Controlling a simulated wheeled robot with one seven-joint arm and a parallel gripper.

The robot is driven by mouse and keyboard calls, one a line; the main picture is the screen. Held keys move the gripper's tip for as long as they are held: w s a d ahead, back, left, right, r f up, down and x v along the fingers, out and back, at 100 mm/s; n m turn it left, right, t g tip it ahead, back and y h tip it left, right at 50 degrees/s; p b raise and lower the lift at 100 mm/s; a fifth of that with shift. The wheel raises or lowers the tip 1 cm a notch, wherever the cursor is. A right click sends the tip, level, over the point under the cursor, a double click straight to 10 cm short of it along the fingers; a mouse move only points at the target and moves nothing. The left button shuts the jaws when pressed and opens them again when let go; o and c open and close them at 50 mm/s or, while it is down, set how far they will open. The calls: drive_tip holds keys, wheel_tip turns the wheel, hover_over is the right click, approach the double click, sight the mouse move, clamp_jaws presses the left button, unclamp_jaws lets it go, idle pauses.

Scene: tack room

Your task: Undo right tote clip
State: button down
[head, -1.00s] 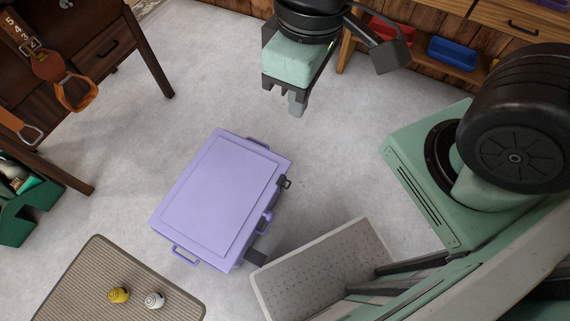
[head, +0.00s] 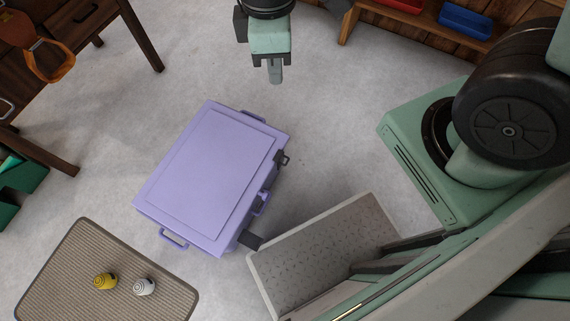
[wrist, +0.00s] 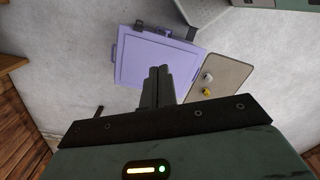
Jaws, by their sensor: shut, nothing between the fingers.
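The lilac tote (head: 210,175) sits on the floor with its lid down; it also shows in the wrist view (wrist: 150,62). One dark clip (head: 282,158) is at the upper end of its right-hand side in the head view. A second dark clip (head: 250,241) at the lower end juts outward like a swung-out flap. A lilac handle (head: 262,201) lies between them. Both clips show small in the wrist view, one left (wrist: 138,25) and one right (wrist: 191,34). My gripper (head: 275,80) is shut and empty, above the floor beyond the tote's upper end, apart from it.
A ribbed mat (head: 70,265) with a yellow (head: 105,281) and a white (head: 145,287) small object lies lower left. A grey perforated panel (head: 325,255) stands close to the tote's lower right. A wooden desk (head: 85,30) is upper left. Bare floor surrounds the tote's upper end.

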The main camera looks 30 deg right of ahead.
drive_tip(key=w+d+f+n+b, duration=0.1)
drive_tip(key=w+f+n+b, duration=0.1)
drive_tip(key=f+b, duration=0.35)
drive_tip(key=w+f+n+b, duration=0.2)
drive_tip(key=f, duration=0.7)
drive_tip(key=w+d+f+n+b, duration=0.1)
drive_tip(key=w+f+n+b, duration=0.1)
drive_tip(key=f+b, duration=0.35)
drive_tip(key=n+g+h+b, duration=0.1)
drive_tip(key=n+b, duration=0.5)
drive_tip(key=b, duration=0.1)
hover_over(287, 161)
drive_tip(key=w+a, duration=0.2)
drive_tip(key=w, duration=0.1)
wheel_tip(287, 161, down, 20)
drive_tip(key=shift+s+f, duration=0.2)
drive_tip(key=f+b, duration=0.2)
drive_tip(key=f, duration=0.2)
drive_tip(key=s+d+f+b, duration=0.1)
drive_tip(key=f+b, duration=0.2)
drive_tip(key=f, duration=0.2)
drive_tip(key=s+f+b, duration=0.1)
drive_tip(key=f+b, duration=0.1)
drive_tip(key=f, duration=0.2)
drive_tip(key=shift+d+f+b, duration=0.25)
drive_tip(key=shift+f+b, duration=0.15)
drive_tip(key=shift+s, duration=0.1)
